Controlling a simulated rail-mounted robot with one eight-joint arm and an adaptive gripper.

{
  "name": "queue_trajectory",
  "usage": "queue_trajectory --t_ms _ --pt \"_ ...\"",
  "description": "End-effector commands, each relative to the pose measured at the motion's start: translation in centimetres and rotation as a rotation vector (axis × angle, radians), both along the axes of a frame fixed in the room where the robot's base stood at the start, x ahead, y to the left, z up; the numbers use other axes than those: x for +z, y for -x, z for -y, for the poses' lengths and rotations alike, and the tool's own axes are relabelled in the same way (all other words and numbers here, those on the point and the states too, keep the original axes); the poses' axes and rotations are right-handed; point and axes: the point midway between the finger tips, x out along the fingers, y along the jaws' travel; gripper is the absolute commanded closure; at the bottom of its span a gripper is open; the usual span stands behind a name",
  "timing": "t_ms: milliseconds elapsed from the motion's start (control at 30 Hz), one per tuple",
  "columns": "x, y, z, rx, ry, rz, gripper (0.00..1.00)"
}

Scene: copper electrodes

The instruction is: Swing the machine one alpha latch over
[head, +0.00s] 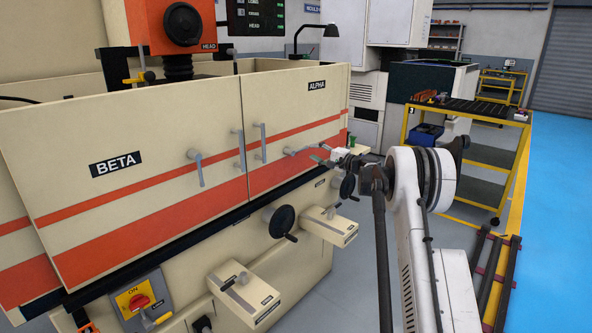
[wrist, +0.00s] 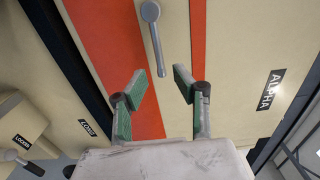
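The alpha latch (head: 300,150) is a small grey lever on the cream door labelled ALPHA (head: 317,85). In the head view its lever points sideways to the right, toward my gripper (head: 319,154). In the wrist view the latch (wrist: 156,45) has a round pivot at the top and its lever tip lies close to the gap between my fingertips. My gripper (wrist: 158,84) is open, with its green-padded fingers spread on either side of the line of the lever. I cannot tell whether either finger touches it.
The BETA door (head: 120,190) has its own latch (head: 198,168), hanging down. Two upright grey handles (head: 239,150) (head: 263,143) flank the door seam. Handwheels (head: 282,221) and projecting boxes (head: 243,290) stick out below. A yellow cart (head: 463,122) stands at the right.

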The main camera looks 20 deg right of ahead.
Motion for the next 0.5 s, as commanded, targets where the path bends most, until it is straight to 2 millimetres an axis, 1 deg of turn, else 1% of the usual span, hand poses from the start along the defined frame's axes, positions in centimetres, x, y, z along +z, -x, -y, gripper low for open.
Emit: queue_trajectory --t_ms 400,433,500 --pt "0.0 -3.9 -1.9 0.001 0.0 0.0 0.72" --pt "0.0 -4.2 -2.0 0.001 0.0 0.0 0.72" --pt "0.0 -4.1 -1.9 0.0 0.0 0.0 0.72"
